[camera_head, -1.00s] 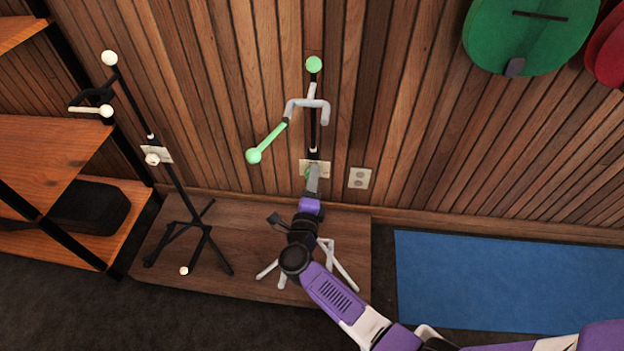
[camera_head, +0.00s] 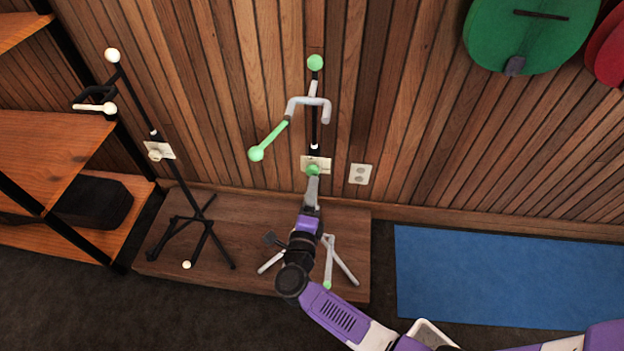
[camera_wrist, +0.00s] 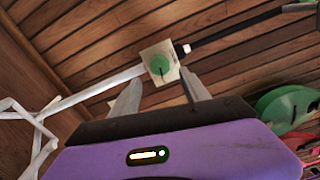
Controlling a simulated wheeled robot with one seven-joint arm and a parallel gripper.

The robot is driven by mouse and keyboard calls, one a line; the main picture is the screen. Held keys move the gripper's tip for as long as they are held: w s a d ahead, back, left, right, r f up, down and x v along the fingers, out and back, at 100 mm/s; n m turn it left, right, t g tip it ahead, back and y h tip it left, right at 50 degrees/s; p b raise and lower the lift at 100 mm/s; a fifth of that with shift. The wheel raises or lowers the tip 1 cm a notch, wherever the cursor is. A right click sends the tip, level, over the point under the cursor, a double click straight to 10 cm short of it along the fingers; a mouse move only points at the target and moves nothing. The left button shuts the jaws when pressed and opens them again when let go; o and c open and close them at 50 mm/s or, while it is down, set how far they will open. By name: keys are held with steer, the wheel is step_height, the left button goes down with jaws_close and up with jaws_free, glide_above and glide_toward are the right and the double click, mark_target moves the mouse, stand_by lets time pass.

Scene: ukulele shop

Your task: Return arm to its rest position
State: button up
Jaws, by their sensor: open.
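My gripper (camera_head: 312,188) is open and empty. It is in front of the middle stand (camera_head: 308,108), which has green ends and grey-white legs. The stand's green knob (camera_head: 313,170) shows just beyond my fingertips. In the wrist view the two grey fingers (camera_wrist: 162,84) are spread apart, with the green knob (camera_wrist: 159,65) beyond the gap between them. I cannot tell whether a finger touches the stand. My purple, white and black arm reaches up from the lower right and hides part of the stand's base.
A black stand with white ends (camera_head: 180,180) stands left, on the same low wooden platform (camera_head: 240,225). A wooden shelf (camera_head: 60,150) is at far left. The wood-slat wall holds outlets (camera_head: 360,174) and green (camera_head: 530,40) and red (camera_head: 608,50) cases. A blue mat (camera_head: 500,270) lies right.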

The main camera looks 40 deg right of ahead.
steer(key=shift+v, duration=0.95)
steer(key=shift+w, duration=0.1)
steer(key=w+a+r+n+t+y, duration=0.2)
steer(key=w+a+r+n+t, duration=0.1)
steer(key=a+r+n+t, duration=0.3)
steer(key=s+a+r+n+t+y, duration=0.3)
steer(key=s+r+n+y, duration=0.25)
steer(key=n, duration=0.25)
steer(key=s+a+r+n+g+y, duration=0.2)
steer(key=s+n, duration=0.4)
steer(key=s, duration=0.4)
steer(key=s+a+r+n+g+y, duration=0.15)
steer(key=s+n, duration=0.35)
steer(key=s, duration=0.5)
steer(key=s+a+r+n+g+y, duration=0.1)
steer(key=s+n+g+y, duration=0.15)
steer(key=s+n, duration=0.55)
step_height(320, 180, up, 18)
steer(key=s+m+p, duration=0.1)
steer(key=m+p, duration=0.1)
steer(key=p, duration=1.6)
steer(key=shift+a+r+t+y, duration=0.25)
steer(key=shift+a+t+y, duration=0.05)
steer(key=shift+t+y, duration=0.1)
